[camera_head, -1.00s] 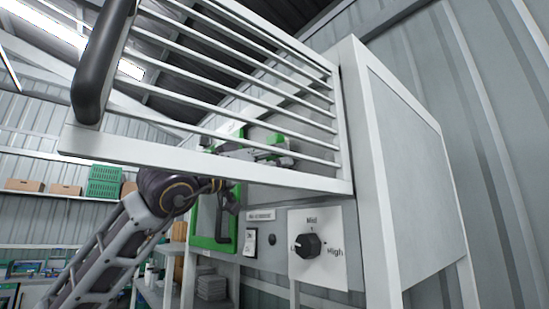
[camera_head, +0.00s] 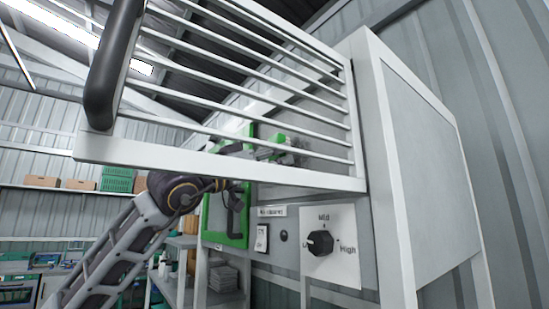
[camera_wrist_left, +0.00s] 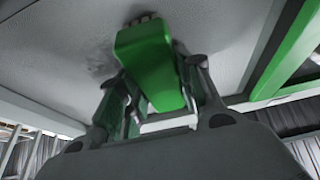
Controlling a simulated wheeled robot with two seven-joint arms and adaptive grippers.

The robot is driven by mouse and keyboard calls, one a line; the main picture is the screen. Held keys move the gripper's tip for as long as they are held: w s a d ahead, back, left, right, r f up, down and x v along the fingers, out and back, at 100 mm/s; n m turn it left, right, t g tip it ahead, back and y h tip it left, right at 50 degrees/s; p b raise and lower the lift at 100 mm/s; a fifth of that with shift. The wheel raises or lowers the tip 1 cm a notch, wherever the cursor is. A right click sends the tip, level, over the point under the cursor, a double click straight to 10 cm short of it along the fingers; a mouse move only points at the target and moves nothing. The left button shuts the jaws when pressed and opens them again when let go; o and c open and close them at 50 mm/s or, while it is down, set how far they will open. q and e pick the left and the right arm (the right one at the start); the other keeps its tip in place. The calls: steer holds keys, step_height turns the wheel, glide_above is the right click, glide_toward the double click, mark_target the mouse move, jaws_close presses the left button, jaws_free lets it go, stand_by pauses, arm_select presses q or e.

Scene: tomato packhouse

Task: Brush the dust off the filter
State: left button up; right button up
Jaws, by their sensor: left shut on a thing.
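My left gripper (camera_wrist_left: 165,100) is shut on a green brush (camera_wrist_left: 147,62), gripping it between its two fingers. The brush's dark bristle end is at or very near a pale grey filter surface (camera_wrist_left: 215,30); exact contact is hard to tell. Dark dust smudges (camera_wrist_left: 100,65) show beside the brush head. A green frame edge (camera_wrist_left: 288,50) runs along the right of that surface. In the head view, the left gripper (camera_head: 243,150) and brush (camera_head: 272,154) are partly hidden behind the white bars of the raised grille. My right gripper is not in view.
The open slatted grille (camera_head: 225,174), with a black handle (camera_head: 112,65), stands out in front of my left arm. The white cabinet (camera_head: 425,170) carries a knob (camera_head: 320,242) marked Mid and High. Shelves with green crates (camera_head: 117,180) stand at the back left.

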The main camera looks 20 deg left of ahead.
arm_select(q)
steer(key=shift+r+p, duration=0.65)
steer(key=shift+r, duration=0.15)
steer(key=shift+d+f, duration=0.1)
steer(key=shift+s+d+b, duration=0.3)
steer(key=shift+s+d, duration=0.3)
steer(key=shift+d, duration=0.1)
steer(key=shift+s+d, duration=0.6)
steer(key=shift+d, duration=0.15)
steer(key=shift+s+d, duration=0.1)
steer(key=shift+d, duration=0.05)
steer(key=shift+s+d+b, duration=0.6)
steer(key=shift+s+d, duration=0.45)
steer(key=shift+d, duration=0.3)
steer(key=shift+s+d, duration=0.1)
steer(key=shift+s+d+b, duration=0.15)
steer(key=shift+s+d, duration=0.4)
steer(key=shift+d, duration=0.2)
steer(key=shift+s+d+b, duration=0.15)
steer(key=shift+s+d, duration=0.4)
steer(key=shift+d, duration=0.15)
